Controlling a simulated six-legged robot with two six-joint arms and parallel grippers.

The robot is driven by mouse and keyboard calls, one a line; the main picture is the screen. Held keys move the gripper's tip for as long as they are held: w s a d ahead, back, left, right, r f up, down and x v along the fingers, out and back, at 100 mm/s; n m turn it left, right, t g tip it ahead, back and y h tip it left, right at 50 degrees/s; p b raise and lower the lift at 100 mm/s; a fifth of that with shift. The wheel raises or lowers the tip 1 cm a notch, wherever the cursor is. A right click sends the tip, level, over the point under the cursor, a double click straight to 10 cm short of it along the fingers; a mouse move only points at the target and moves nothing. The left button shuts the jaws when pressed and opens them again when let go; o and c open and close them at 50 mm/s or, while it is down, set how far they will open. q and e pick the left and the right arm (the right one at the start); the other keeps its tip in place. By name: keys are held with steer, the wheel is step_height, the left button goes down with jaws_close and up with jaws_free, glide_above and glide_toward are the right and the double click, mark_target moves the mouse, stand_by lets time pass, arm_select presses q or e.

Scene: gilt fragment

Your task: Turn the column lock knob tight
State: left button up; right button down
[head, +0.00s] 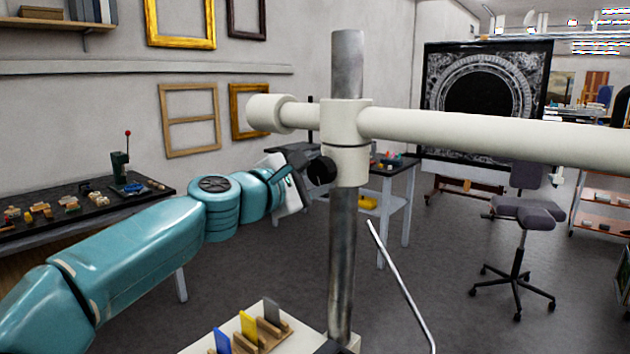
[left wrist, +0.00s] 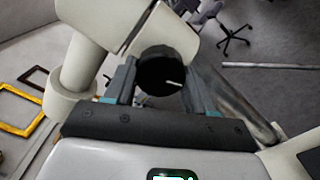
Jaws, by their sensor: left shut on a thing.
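The column lock knob (head: 322,170) is a round black knob on the side of the cream collar (head: 346,150), which sits around an upright metal column (head: 343,260). My left gripper (head: 306,165) comes in from the left and is shut on the knob. In the left wrist view the knob (left wrist: 162,72) lies between the two fingers of my left gripper (left wrist: 160,88). A short pale mark shows on its face. The cream collar (left wrist: 170,30) is just behind it. My right gripper is not in view.
A thick cream horizontal arm (head: 480,135) runs from the collar to the right. A thin bent metal rod (head: 400,285) rises in front. A small stand with coloured cards (head: 249,326) is below the column. A dark workbench (head: 80,205) stands at left, a swivel chair (head: 520,235) at right.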

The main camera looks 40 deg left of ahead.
arm_select(q)
steer(key=shift+f+m+b, duration=0.1)
steer(key=shift+m+b, duration=0.4)
steer(key=shift+m, duration=1)
steer(key=o, duration=1)
steer(key=shift+o, duration=0.2)
steer(key=shift+s, duration=0.1)
steer(key=s+a+b, duration=0.1)
steer(key=s+b, duration=0.2)
steer(key=s, duration=1.3)
steer(key=shift+s+a, duration=0.1)
steer(key=shift+a, duration=0.05)
